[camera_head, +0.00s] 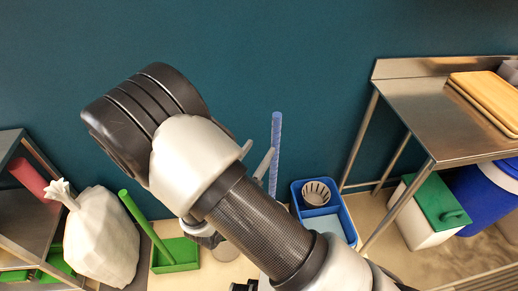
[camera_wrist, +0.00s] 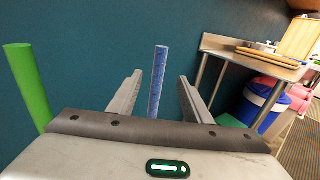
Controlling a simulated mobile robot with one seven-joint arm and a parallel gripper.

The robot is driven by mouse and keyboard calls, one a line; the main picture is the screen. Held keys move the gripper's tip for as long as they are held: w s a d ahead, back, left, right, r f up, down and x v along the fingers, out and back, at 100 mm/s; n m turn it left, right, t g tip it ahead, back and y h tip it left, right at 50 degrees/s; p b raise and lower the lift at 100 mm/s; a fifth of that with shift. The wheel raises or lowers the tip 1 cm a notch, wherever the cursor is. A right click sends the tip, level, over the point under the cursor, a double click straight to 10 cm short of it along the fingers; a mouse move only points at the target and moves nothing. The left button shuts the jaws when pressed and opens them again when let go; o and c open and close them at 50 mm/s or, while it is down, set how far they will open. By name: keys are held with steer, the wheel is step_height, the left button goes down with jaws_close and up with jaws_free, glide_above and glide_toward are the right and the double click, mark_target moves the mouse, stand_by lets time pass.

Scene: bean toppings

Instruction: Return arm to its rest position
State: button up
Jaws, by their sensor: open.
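My arm is folded across the middle of the head view, in front of the dark teal wall. My gripper (camera_wrist: 157,90) shows in the wrist view with its two fingers spread apart and nothing held between them. A blue pole (camera_wrist: 158,80) stands upright in the background, seen through the gap between the fingers. In the head view, part of my gripper shows beside the blue pole (camera_head: 275,150), mostly hidden behind my arm.
A steel table (camera_head: 440,105) with wooden boards (camera_head: 488,98) stands at the right. Below it are a green-lidded bin (camera_head: 428,212) and a blue barrel (camera_head: 485,200). A blue bucket (camera_head: 350,222), green dustpan (camera_head: 176,257), white sack (camera_head: 100,240) and shelf (camera_head: 25,210) stand along the wall.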

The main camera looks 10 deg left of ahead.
steer(key=shift+d+r, duration=0.1)
stand_by(0.7)
steer(key=s+d+r+m+g+h, duration=0.1)
steer(key=d+r+m+g+h, duration=0.2)
steer(key=d+r+m+g, duration=0.45)
steer(key=s+d+r+m+g+h, duration=0.25)
steer(key=d+m, duration=0.25)
steer(key=d, duration=0.5)
steer(key=s+d+r+m+g+y, duration=0.3)
steer(key=s+d+m+g+y, duration=0.15)
steer(key=s+d+m, duration=0.5)
steer(key=s+a+r+m+t+y+p, duration=0.1)
steer(key=a+r+m+y+p, duration=0.1)
steer(key=r+p, duration=0.3)
steer(key=s+a+r+m+t+y+p, duration=0.1)
steer(key=r+m+p, duration=0.3)
steer(key=r, duration=0.6)
steer(key=s+a+r+m+t+y+p, duration=0.1)
steer(key=s+a+r+m+y+p, duration=0.2)
steer(key=r, duration=0.5)
steer(key=m+p, duration=0.1)
steer(key=p, duration=0.1)
steer(key=shift+s+y+p, duration=0.25)
steer(key=shift+y+p, duration=0.1)
steer(key=shift+y, duration=0.05)
steer(key=shift+r, duration=0.1)
